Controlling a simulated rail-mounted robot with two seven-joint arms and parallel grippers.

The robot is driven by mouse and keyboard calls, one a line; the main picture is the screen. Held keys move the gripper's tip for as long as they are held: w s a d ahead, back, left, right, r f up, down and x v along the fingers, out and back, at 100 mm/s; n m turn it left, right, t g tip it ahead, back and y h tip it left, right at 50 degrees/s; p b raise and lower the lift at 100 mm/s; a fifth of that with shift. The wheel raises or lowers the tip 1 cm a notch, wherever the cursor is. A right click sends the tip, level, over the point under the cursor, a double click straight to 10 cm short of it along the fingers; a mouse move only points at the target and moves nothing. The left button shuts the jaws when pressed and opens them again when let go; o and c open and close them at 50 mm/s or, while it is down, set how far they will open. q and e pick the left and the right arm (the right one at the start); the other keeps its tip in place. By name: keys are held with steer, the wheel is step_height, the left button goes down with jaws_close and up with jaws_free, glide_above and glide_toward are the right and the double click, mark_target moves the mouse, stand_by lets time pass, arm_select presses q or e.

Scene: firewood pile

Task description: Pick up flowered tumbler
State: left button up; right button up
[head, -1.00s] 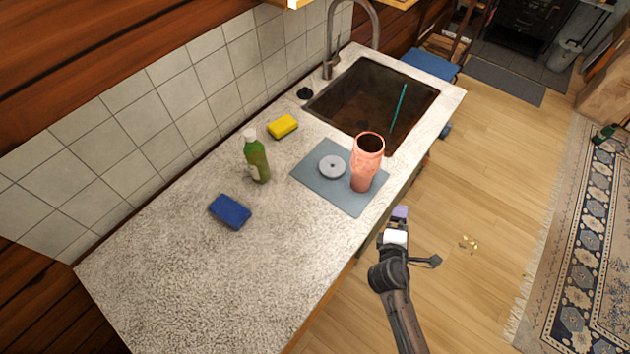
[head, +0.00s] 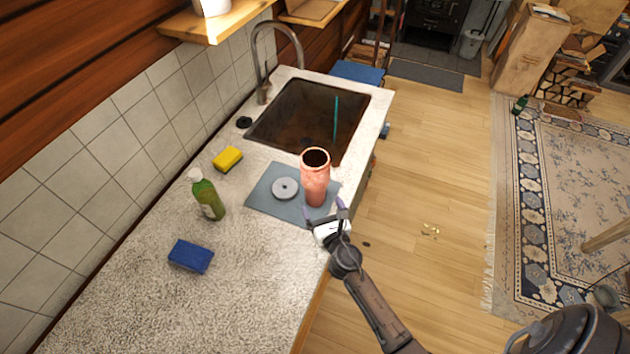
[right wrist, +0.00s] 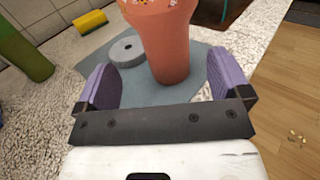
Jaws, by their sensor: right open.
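The flowered tumbler (head: 315,180) is a tall salmon-pink cup standing upright on a grey mat (head: 265,199) on the counter. Its open rim faces up. My right gripper (head: 325,208) is open just in front of the tumbler, at the counter's edge. In the right wrist view the tumbler (right wrist: 163,45) stands ahead, between the lines of the two purple fingers (right wrist: 163,85), with no contact visible. A flower pattern shows near its top, which the frame cuts off. A round grey lid-like disc (head: 285,188) lies on the mat left of the tumbler. My left gripper is not in view.
A green bottle (head: 207,196), a yellow sponge (head: 228,159) and a blue sponge (head: 190,256) are on the counter to the left. The sink (head: 290,122) with a teal stick lies behind the mat. The near counter is clear.

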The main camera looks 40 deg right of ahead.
mark_target(319, 195)
steer(key=shift+d+x, duration=0.15)
steer(key=shift+x, duration=1.85)
steer(key=shift+d+x, duration=0.15)
steer(key=shift+x, duration=1.8)
steer(key=shift+s+f, duration=0.1)
steer(key=shift+s, duration=0.05)
steer(key=shift+c, duration=0.3)
steer(key=c, duration=1.1)
